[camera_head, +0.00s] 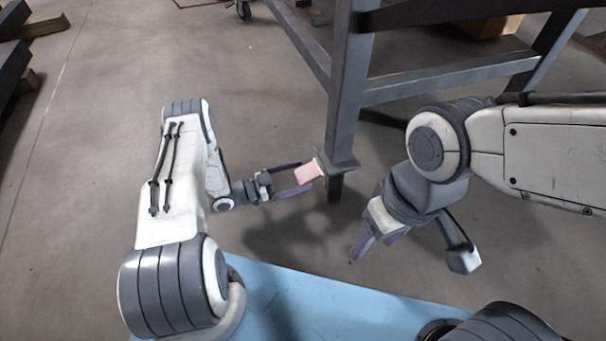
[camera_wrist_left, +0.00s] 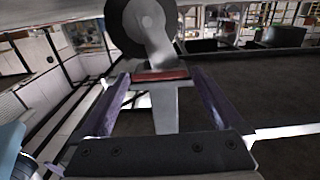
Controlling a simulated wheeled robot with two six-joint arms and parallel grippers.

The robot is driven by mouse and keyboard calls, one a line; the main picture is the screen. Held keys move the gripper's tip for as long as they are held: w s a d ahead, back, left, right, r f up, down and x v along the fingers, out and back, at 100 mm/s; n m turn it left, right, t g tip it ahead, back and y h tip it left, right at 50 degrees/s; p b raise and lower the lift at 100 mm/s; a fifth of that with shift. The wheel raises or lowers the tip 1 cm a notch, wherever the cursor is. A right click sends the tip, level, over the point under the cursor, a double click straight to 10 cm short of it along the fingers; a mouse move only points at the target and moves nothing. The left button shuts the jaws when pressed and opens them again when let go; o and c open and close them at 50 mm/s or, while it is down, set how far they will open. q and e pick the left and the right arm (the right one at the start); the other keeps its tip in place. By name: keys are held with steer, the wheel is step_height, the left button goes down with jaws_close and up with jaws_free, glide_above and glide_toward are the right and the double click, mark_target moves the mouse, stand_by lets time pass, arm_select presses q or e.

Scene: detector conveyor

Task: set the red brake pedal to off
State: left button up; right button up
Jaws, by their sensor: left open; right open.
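The red brake pedal (camera_head: 307,173) is a small pinkish-red plate low on the leg of a grey metal frame. In the left wrist view, the pedal (camera_wrist_left: 162,76) shows as a thin red strip below the caster wheel (camera_wrist_left: 142,24). My left gripper (camera_head: 294,180) is open, with its purple fingers pointing at the pedal. In the left wrist view, the fingers (camera_wrist_left: 162,92) lie to the left and right of the pedal, around its near end. I cannot tell whether they touch it. My right gripper (camera_head: 374,243) is open and empty, to the right of the leg, pointing down.
The grey frame leg (camera_head: 346,105) stands just beyond the left gripper, with a horizontal beam (camera_head: 450,80) running right. Another caster (camera_head: 243,10) is at the top. A brown box (camera_head: 490,27) sits behind the frame.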

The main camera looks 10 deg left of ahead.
arm_select(q)
steer(key=shift+x, duration=1)
steer(key=shift+c, duration=0.3)
